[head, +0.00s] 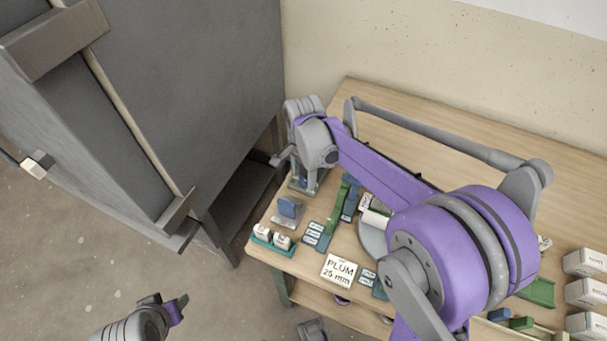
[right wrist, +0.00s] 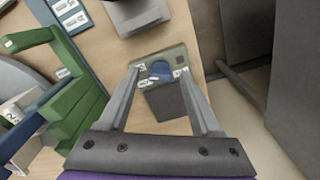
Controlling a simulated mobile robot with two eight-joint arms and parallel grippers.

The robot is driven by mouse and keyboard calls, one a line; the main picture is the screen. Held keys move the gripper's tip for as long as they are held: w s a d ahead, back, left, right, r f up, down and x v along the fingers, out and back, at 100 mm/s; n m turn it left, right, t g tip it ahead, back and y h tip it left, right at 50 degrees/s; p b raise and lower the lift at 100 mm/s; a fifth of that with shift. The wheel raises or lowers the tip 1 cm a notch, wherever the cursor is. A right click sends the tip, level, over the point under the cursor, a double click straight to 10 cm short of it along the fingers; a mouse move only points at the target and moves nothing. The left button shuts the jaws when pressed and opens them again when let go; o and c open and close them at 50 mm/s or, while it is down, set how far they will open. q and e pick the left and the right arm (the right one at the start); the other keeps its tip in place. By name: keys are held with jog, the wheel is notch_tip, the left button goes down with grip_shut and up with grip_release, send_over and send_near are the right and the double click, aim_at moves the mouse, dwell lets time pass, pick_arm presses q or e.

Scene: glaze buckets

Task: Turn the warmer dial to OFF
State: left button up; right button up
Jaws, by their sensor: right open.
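The warmer dial (right wrist: 160,70) is a round blue knob on a green-grey panel (right wrist: 176,56) with small white labels around it, in the right wrist view. Its setting is too small to read. My right gripper (right wrist: 160,74) is open, with one fingertip on each side of the dial; I cannot tell whether they touch it. In the head view my right gripper (head: 279,160) is at the table's far left corner and mostly hides the panel. My left gripper (head: 178,307) is low at the left over the floor, away from the table; its jaws are unclear.
The wooden table (head: 420,130) carries a PLUM card (head: 339,271), a teal tray with white blocks (head: 272,240), a blue-grey holder (head: 289,208) and white boxes (head: 586,262). A tall grey cabinet (head: 200,80) stands close on the left. A green rack (right wrist: 75,95) lies left of the gripper.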

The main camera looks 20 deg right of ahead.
aim_at(304, 179)
notch_tip(304, 179, up, 11)
jog(key=p, duration=0.1)
dwell(0.4)
dwell(0.4)
jog(key=s+a+f+n+t+p, duration=0.1)
jog(key=s+f+n+t+p, duration=0.1)
jog(key=s+n, duration=0.5)
jog(key=s+a+f+n+t+p, duration=0.1)
jog(key=s+f+n+t+p, duration=0.1)
jog(key=s+n, duration=0.5)
jog(key=s+t, duration=0.1)
jog(key=s, duration=0.2)
jog(key=shift+s+a+n, duration=0.35)
jog(key=shift+a+n, duration=0.05)
